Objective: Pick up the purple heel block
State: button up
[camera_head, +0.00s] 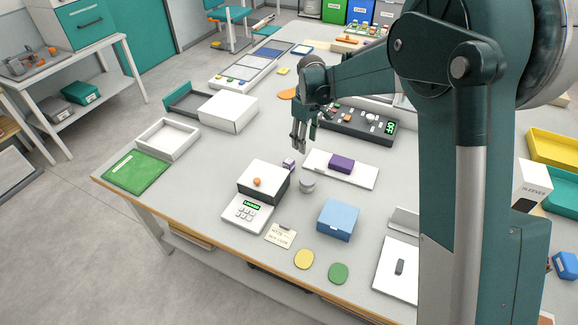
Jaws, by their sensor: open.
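The purple heel block (341,163) lies on a white board (361,177) near the middle of the table. My gripper (309,150) is open and empty. It points down and shows to the left of the block in the picture, apart from it. The exact height of my fingertips above the table is hard to tell.
A small purple-and-white item (289,164), a grey round container (307,184) and a scale with a dark box (263,181) stand close by. A dark panel with a green display (357,124) lies behind the board. A blue box (338,219) stands in front.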

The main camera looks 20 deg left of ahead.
jog(key=n, duration=0.2)
send_over(289, 161)
notch_tip(289, 161, down, 6)
jog(key=shift+w+a+f, duration=0.1)
jog(key=shift+w+f, duration=0.05)
jog(key=shift+f, duration=1.3)
jog(key=shift+f+b, duration=0.3)
jog(key=shift+f, duration=2.3)
jog(key=shift+c, duration=0.3)
jog(key=c, duration=0.9)
